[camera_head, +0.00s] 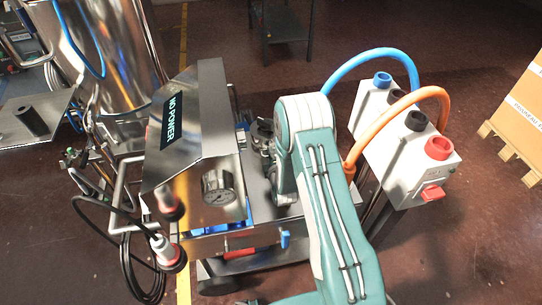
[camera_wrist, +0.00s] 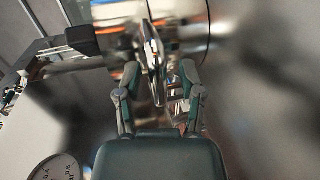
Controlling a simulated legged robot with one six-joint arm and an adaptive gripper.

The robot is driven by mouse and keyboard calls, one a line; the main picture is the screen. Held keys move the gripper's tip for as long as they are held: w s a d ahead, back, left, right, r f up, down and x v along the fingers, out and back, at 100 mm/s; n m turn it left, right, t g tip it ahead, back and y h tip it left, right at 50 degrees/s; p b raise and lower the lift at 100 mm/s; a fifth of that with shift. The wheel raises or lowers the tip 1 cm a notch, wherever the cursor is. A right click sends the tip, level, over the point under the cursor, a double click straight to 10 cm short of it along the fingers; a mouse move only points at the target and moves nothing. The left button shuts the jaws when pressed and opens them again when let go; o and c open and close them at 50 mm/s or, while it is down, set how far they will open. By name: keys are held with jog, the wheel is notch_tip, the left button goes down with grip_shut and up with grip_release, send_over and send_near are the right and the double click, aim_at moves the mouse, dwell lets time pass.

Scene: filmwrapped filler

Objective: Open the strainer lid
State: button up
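My gripper (camera_wrist: 160,72) is open in the wrist view, its two green-grey fingers apart. A narrow, shiny upright metal piece (camera_wrist: 153,48) shows between and just beyond the fingertips; I cannot tell whether they touch it. Behind it is a polished, rounded metal body (camera_wrist: 185,22). I cannot tell for sure which part is the strainer lid. In the head view my gripper (camera_head: 262,136) is a dark shape beside the machine's metal housing (camera_head: 215,100), partly hidden by my teal arm.
A pressure gauge (camera_head: 218,187) is on the housing, below a "NO POWER" sign (camera_head: 172,118). A white socket box (camera_head: 405,140) with blue and orange hoses stands close right of my arm. A tall steel vessel (camera_head: 110,50) is at left. A carton (camera_head: 525,105) is at far right.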

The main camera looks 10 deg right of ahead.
grip_shut()
